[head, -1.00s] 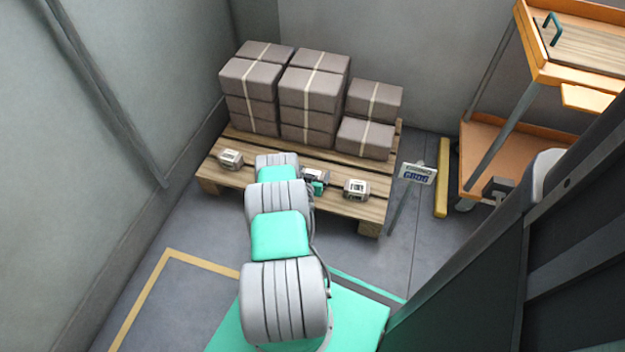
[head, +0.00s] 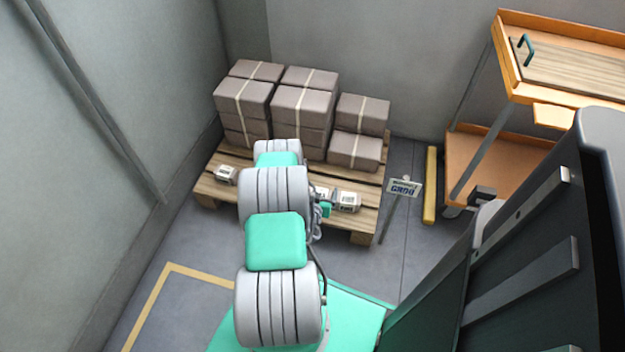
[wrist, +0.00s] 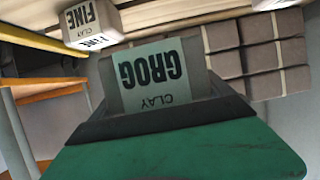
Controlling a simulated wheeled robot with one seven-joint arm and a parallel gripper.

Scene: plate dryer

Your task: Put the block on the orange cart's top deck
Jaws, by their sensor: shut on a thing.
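My gripper (wrist: 165,118) is shut on a pale block (wrist: 150,78) labelled GROG CLAY, seen close up in the wrist view. In the head view my arm hides most of the gripper; a green part of it (head: 326,210) shows near the pallet's front edge. The orange cart (head: 500,90) stands at the right. Its top deck (head: 575,70) has a wooden surface and a dark green handle. No block is visible on the part of the deck in view. Part of an orange structure (wrist: 45,90) shows at the left of the wrist view.
A wooden pallet (head: 365,220) carries stacked grey-brown boxes (head: 305,105) and small blocks at left (head: 225,175) and right (head: 348,200). A block marked FINE (wrist: 85,40) shows in the wrist view.

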